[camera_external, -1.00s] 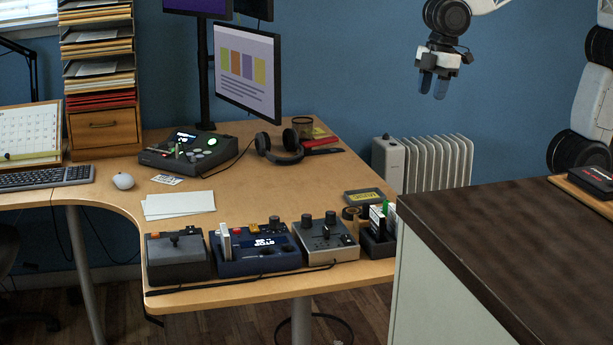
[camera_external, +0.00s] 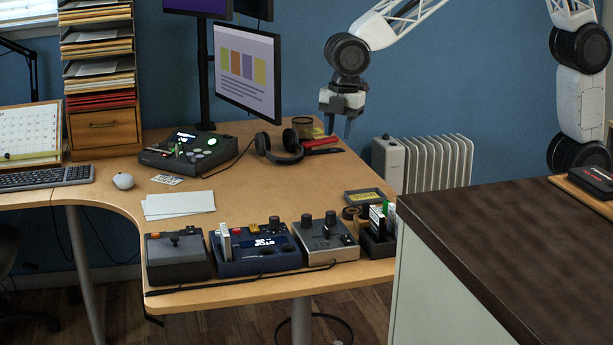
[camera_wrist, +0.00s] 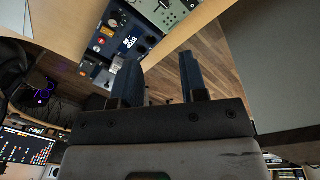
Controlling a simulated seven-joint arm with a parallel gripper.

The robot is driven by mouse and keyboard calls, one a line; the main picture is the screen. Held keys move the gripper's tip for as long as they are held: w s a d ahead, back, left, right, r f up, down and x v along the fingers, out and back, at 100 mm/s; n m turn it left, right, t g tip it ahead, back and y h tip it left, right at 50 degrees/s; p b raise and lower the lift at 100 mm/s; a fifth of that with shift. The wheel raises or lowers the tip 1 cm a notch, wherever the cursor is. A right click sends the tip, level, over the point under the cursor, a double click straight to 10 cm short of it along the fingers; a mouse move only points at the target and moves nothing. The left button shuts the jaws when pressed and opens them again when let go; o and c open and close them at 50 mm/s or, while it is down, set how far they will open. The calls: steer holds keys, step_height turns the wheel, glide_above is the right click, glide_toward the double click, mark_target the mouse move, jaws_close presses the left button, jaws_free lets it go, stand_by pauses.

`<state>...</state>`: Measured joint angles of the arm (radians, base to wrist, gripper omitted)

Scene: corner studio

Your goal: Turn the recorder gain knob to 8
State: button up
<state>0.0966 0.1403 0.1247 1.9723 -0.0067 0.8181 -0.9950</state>
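A blue device with a lit display reading "STOP", which looks like the recorder (camera_external: 230,267), sits near the front edge of the wooden desk. The recorder also shows at the top of the wrist view (camera_wrist: 107,44). My gripper (camera_external: 339,134) is open and empty, in the air above and behind the desk devices. Its two fingers (camera_wrist: 160,80) stand apart in the wrist view.
A grey device with knobs (camera_external: 325,240) stands right of the recorder; a dark box with a lever (camera_external: 178,262) stands left. A black holder (camera_external: 376,243) is farther right. Headphones (camera_external: 280,148) and a monitor (camera_external: 247,70) are behind. A dark-topped counter (camera_external: 520,240) fills the right foreground.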

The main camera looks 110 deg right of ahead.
mark_target(275, 217)
steer(key=w+d+f+n, duration=0.1)
steer(key=w+f, duration=0.4)
steer(key=w+d+f+n, duration=0.2)
steer(key=w+f, duration=0.2)
steer(key=f, duration=0.1)
steer(key=w+d+f+n, duration=0.1)
steer(key=w+f, duration=0.4)
steer(key=shift+w+d+f+g, duration=0.35)
steer(key=shift+f+g, duration=0.05)
steer(key=shift+f, duration=3.9)
steer(key=c, duration=0.7)
steer(key=shift+o, duration=0.2)
